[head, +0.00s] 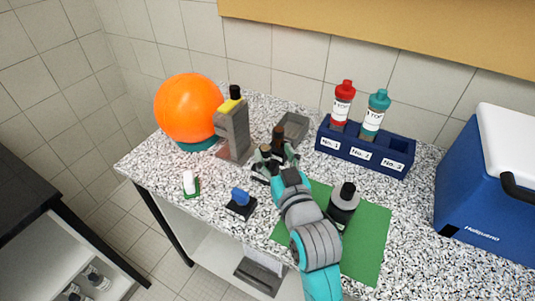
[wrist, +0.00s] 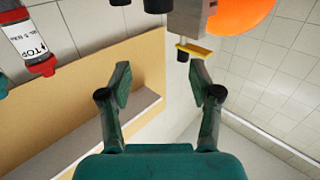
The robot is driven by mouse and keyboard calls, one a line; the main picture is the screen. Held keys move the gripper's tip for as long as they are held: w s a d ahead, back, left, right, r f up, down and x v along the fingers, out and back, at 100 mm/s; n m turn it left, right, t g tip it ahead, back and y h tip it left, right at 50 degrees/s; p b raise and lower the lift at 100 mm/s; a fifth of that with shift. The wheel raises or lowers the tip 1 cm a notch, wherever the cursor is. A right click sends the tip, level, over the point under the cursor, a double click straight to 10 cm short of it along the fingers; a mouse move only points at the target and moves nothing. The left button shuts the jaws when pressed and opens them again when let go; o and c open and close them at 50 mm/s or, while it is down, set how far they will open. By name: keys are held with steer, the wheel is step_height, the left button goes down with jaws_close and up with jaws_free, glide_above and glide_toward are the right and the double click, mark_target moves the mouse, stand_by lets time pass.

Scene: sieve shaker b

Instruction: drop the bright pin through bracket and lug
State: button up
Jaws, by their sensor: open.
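My gripper (head: 277,158) is over the middle of the speckled worktop, in front of a dark brown object (head: 278,136) that it partly hides. In the wrist view my gripper (wrist: 160,82) has its two fingers wide apart with nothing between them. I cannot clearly make out a separate bright pin, bracket or lug.
An orange ball (head: 188,107) is at the left. A blue rack (head: 364,149) holds a red-capped bottle (head: 342,103) and a teal-capped bottle (head: 375,113). A dark bottle (head: 343,202) stands on the green mat (head: 368,240). A blue cooler (head: 485,190) bounds the right. A small blue-topped item (head: 240,200) is in front.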

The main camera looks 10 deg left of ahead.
mark_target(267, 152)
step_height(267, 152, down, 5)
steer(key=shift+x, duration=3.75)
steer(key=shift+r, duration=0.2)
jaws_close()
